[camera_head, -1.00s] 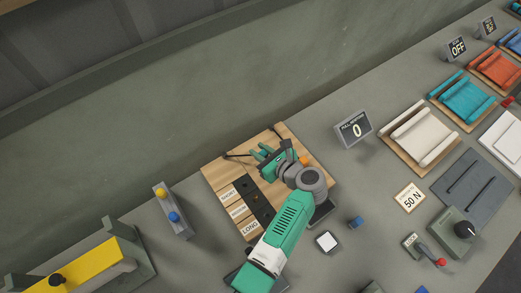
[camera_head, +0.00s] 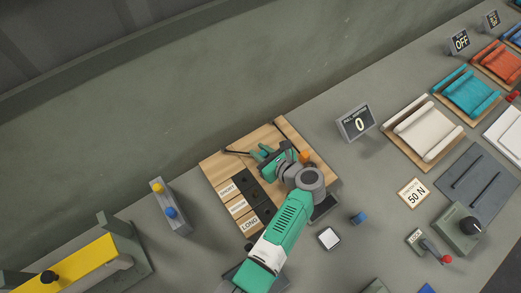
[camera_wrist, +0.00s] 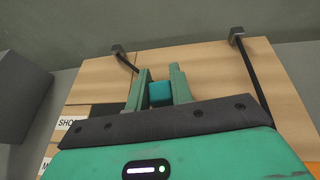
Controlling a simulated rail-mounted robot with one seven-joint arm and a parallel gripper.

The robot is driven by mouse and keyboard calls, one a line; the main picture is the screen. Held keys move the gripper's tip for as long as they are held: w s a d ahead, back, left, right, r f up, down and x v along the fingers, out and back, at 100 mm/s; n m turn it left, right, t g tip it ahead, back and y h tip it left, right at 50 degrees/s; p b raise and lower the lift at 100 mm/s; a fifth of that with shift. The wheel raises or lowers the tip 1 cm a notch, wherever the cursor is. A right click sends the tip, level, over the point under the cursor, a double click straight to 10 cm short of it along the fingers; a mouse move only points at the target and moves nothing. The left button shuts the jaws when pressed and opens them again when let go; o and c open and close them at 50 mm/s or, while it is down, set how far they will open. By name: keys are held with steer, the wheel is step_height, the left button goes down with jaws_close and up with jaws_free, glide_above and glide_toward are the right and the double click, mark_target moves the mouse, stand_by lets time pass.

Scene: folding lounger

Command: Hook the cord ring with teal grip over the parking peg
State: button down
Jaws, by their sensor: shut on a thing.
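The teal grip (camera_wrist: 160,93) shows as a small block between the two green fingers of my gripper (camera_wrist: 158,88) in the wrist view. My gripper is shut on it, above the wooden board (camera_head: 222,160). In the head view my gripper (camera_head: 258,154) is over the board's upper middle. A black cord (camera_wrist: 127,64) runs from a grey bracket (camera_wrist: 118,49) toward the left finger; its lower end is hidden. I cannot make out the ring itself, nor tell which part is the parking peg.
A second dark strap (camera_wrist: 249,70) runs down from another bracket (camera_wrist: 236,33). A dark strip (camera_head: 253,193) with labels such as SHORT and LONG lies on the board. An orange knob (camera_head: 304,157) is beside my wrist. A pull display (camera_head: 357,123) reads 0.

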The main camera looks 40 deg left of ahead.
steer(key=shift+s+a+f+p, duration=0.1)
steer(key=shift+s+a+p, duration=0.05)
steer(key=shift+a+p, duration=0.15)
stand_by(0.5)
steer(key=c, duration=1.1)
jaws_free()
steer(key=shift+c, duration=0.2)
steer(key=shift+d, duration=0.1)
steer(key=p+v, duration=0.1)
steer(key=v, duration=0.6)
steer(key=shift+d+p, duration=0.3)
steer(key=shift+p, duration=0.1)
